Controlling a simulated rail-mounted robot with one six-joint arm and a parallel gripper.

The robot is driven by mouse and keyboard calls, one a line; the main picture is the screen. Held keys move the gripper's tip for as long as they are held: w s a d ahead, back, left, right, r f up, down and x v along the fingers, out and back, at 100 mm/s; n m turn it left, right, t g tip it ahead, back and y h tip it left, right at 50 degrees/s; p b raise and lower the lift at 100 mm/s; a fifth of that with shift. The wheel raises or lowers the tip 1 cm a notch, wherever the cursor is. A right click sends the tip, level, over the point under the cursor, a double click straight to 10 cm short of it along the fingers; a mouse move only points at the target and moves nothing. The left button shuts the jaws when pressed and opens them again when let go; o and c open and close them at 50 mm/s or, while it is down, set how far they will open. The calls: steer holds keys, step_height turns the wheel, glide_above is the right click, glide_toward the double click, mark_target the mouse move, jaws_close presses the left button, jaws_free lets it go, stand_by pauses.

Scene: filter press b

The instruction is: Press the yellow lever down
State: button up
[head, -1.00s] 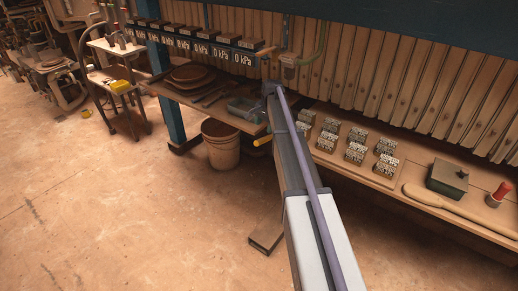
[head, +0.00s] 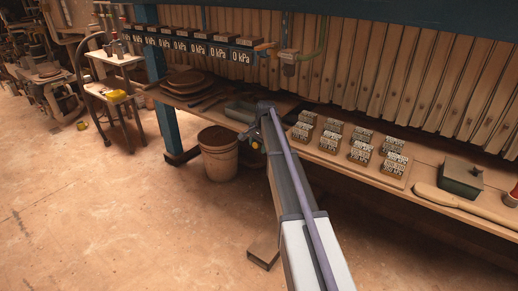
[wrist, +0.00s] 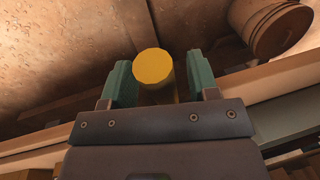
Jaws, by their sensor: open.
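The yellow lever shows in the wrist view as a round yellow end (wrist: 153,67), with part of its shaft visible behind it. My gripper (wrist: 158,62) is open, with one green finger on each side of the yellow end. I see gaps beside it, so the jaws are not closed on it; depth is hard to judge. In the head view a small patch of yellow (head: 256,145) shows at the end of my arm, beside the bench edge. My gripper is small and dark there, mostly merged with the arm end.
A bucket (head: 217,153) stands on the floor left of my arm. The bench (head: 420,190) carries several labelled blocks (head: 359,152), a dark green box (head: 461,177) and a long wooden paddle (head: 470,203). A cart (head: 115,95) stands far left. The floor at front left is clear.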

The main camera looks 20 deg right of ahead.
jaws_close()
stand_by(0.3)
steer(key=shift+f, duration=0.1)
